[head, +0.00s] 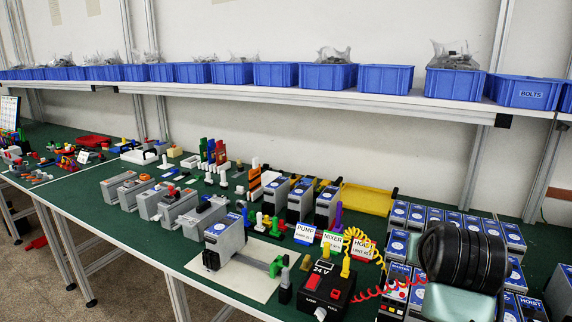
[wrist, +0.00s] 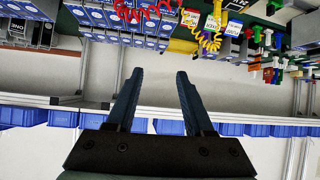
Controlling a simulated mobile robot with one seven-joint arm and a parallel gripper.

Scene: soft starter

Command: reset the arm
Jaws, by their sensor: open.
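My gripper (wrist: 158,76) shows in the wrist view with its two dark blue fingers apart and nothing between them. The wrist view is upside down, with the bench things at the top and the shelf bins low. In the head view, a thick black and pale green part of my arm fills the lower right, over the bench's right end. My fingers cannot be made out there. The arm part hides some of the blue-labelled grey modules (head: 398,214) behind it.
The green bench (head: 120,240) is crowded. A grey soft starter unit (head: 224,240) stands on a pale mat (head: 262,284), beside a black 24 V box (head: 325,289) with a red coiled cord (head: 375,290). A yellow tray (head: 366,200) lies behind. Blue bins (head: 385,79) line the shelf above.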

